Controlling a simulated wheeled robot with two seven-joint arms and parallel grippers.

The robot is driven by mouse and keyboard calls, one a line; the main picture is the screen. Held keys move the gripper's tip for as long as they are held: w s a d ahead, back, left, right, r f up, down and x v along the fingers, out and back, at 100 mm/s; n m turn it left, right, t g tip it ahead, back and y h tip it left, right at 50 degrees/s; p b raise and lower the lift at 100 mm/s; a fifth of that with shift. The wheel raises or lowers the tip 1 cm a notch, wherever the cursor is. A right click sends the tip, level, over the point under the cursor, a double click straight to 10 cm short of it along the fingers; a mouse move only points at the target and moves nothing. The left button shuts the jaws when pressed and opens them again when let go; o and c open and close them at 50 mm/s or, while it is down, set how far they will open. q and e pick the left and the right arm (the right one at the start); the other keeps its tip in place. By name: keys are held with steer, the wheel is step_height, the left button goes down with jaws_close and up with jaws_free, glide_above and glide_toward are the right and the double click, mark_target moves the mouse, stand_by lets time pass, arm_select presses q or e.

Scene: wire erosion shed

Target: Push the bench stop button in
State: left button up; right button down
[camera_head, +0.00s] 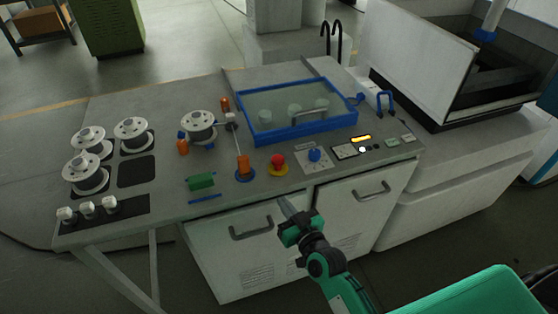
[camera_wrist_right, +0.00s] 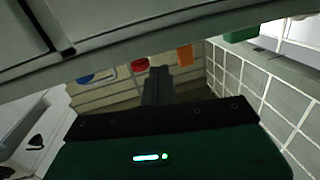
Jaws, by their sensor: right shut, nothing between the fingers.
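The bench stop button (camera_head: 278,159) is a red mushroom head on a yellow base, near the front edge of the grey bench. My right gripper (camera_head: 284,203) is shut and empty. In the head view it appears below the button, at the bench's front side, apart from it. In the right wrist view the closed fingers (camera_wrist_right: 158,76) point upward in the picture. My left gripper is in neither view.
An orange cylinder on a blue base (camera_head: 243,167) stands left of the button, and a blue knob (camera_head: 314,155) right of it. A blue-framed clear cover (camera_head: 262,139) lies behind. White spools (camera_head: 86,173) and a green block (camera_head: 201,181) are further left. Cabinet handles (camera_head: 372,192) project below.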

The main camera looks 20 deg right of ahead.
steer(key=w+d+r+m+t+h, duration=0.2)
steer(key=d+r+m+t+h, duration=0.1)
steer(key=r, duration=0.3)
steer(key=shift+w+t+h, duration=0.2)
steer(key=shift+t+h, duration=0.3)
step_height(320, 180, up, 3)
steer(key=p, duration=0.3)
glide_above(278, 163)
steer(key=d, duration=0.1)
steer(key=shift+s+d, duration=0.2)
steer(key=f, duration=0.3)
steer(key=shift+a+f, duration=0.2)
steer(key=shift+f, duration=0.45)
